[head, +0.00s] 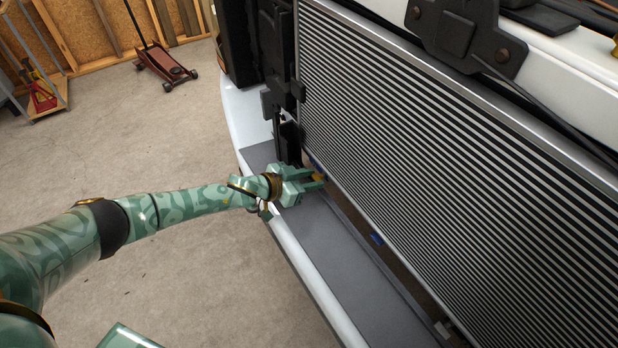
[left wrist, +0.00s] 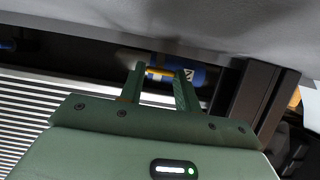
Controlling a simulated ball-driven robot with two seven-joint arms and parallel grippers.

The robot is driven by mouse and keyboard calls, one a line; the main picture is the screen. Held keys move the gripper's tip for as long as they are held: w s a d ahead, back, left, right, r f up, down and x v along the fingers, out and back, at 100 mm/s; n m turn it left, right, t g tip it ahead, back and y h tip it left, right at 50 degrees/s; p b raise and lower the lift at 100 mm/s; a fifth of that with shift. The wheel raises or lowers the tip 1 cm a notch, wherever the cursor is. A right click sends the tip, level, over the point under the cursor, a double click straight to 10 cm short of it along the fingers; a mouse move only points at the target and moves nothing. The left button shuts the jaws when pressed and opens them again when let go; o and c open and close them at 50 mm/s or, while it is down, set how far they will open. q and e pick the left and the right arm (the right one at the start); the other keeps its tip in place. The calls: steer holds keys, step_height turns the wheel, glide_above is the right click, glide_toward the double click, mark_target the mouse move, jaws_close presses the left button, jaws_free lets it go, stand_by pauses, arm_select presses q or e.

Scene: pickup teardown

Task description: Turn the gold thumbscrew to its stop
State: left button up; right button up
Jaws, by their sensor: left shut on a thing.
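The gold thumbscrew (head: 318,177) sits low at the left end of the radiator, just above the grey bumper ledge. It also shows in the left wrist view (left wrist: 158,74), between the two green fingers and beside a blue part (left wrist: 192,75). My left gripper (head: 316,180) reaches in from the left and is shut on the gold thumbscrew; its fingertips also show in the left wrist view (left wrist: 158,72). The fingers hide part of the screw, so its turn angle cannot be read.
The large finned radiator (head: 430,130) stands just right of the gripper. Black brackets (head: 283,70) rise above it. A red floor jack (head: 165,65) stands on the open floor behind.

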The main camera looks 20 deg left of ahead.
arm_select(q)
steer(key=shift+f, duration=0.1)
steer(key=o, duration=0.7)
steer(key=p+v, duration=0.6)
steer(key=v, duration=1)
steer(key=shift+r, duration=0.2)
arm_select(e)
step_height(320, 180, up, 6)
steer(key=w, duration=0.2)
steer(key=shift+w+t, duration=0.25)
steer(key=shift+t, duration=0.05)
arm_select(q)
steer(key=shift+s+a, duration=0.1)
steer(key=shift+s, duration=0.05)
